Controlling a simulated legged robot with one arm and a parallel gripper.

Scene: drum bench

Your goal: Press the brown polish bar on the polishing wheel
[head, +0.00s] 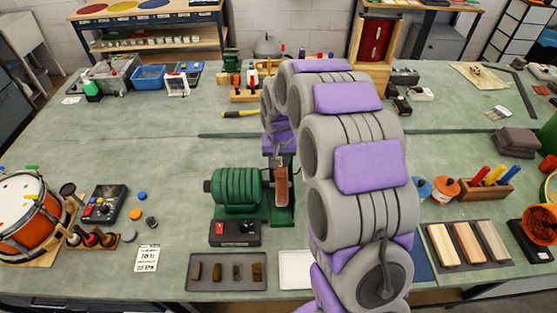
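The green polishing motor (238,190) stands on the bench left of my arm. At its right end is a narrow, upright tan-brown shape (281,188) in a green housing, apparently the polishing wheel seen edge-on. A dark tray (228,286) at the front edge holds several small bars in brown and dark tones. A brown bar (236,272) lies among them; I cannot tell for sure which is the brown polish. My gripper (279,153) hangs just above and behind the wheel, partly hidden by my arm. Its fingers are too small to read, and no held bar is clear.
A black control box (234,233) sits between motor and tray. A white sheet or tray (295,270) lies right of the bar tray. A drum (30,215) stands far left. A tray of pale blocks (467,246) is at right. The bench middle-left is clear.

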